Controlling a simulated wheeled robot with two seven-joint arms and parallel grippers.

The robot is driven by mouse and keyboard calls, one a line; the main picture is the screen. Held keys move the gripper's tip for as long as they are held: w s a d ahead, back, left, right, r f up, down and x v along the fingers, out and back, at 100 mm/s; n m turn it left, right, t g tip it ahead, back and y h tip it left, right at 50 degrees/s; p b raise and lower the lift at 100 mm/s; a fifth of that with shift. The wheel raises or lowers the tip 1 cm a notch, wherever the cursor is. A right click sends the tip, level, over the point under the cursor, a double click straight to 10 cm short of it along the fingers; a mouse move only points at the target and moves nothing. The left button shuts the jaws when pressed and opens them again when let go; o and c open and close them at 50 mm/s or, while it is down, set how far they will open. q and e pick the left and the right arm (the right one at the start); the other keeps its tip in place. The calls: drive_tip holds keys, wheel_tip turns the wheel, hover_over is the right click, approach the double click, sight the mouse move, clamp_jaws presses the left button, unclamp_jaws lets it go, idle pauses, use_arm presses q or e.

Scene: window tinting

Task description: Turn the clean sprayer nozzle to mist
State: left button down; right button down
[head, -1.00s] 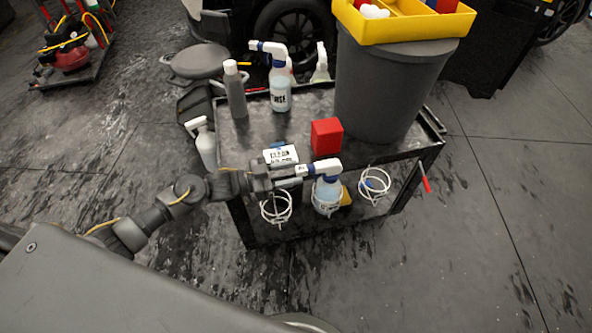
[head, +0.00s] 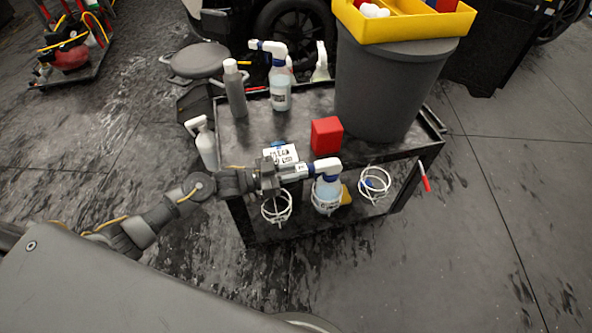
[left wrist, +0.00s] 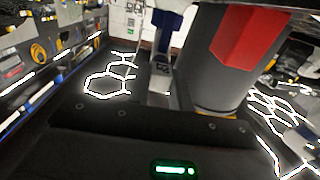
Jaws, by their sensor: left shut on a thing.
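A spray bottle (head: 326,190) with pale blue liquid, a white head (head: 328,166) and a blue collar stands in the middle white wire ring at the cart's near edge. Its label is too small to read. My left gripper (head: 304,170) reaches in from the left, level with the head, and is shut on its nozzle end. The left wrist view shows a blue part (left wrist: 166,20) and a white part of the sprayer between the fingers; the nozzle's setting cannot be read. My right gripper is not in view.
A red block (head: 326,136), a grey bin (head: 382,95) with a yellow tray (head: 412,26), another labelled spray bottle (head: 280,90) and a grey bottle (head: 235,92) stand on the black cart. Wire rings (head: 276,207) flank the held bottle on both sides. A white sprayer hangs at the cart's left side.

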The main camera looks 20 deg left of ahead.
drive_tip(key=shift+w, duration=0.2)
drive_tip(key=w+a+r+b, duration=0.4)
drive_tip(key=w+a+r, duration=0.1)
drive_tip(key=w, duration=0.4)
use_arm(q)
drive_tip(key=shift+m+b, duration=2.9)
drive_tip(key=shift+m, duration=6.1)
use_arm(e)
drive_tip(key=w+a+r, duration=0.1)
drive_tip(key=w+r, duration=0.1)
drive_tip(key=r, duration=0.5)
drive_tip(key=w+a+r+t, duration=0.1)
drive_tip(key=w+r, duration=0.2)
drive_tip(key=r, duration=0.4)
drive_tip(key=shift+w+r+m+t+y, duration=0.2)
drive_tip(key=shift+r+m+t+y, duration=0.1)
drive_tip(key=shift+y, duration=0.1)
use_arm(q)
drive_tip(key=c, duration=1.2)
unclamp_jaws()
drive_tip(key=shift+c, duration=0.2)
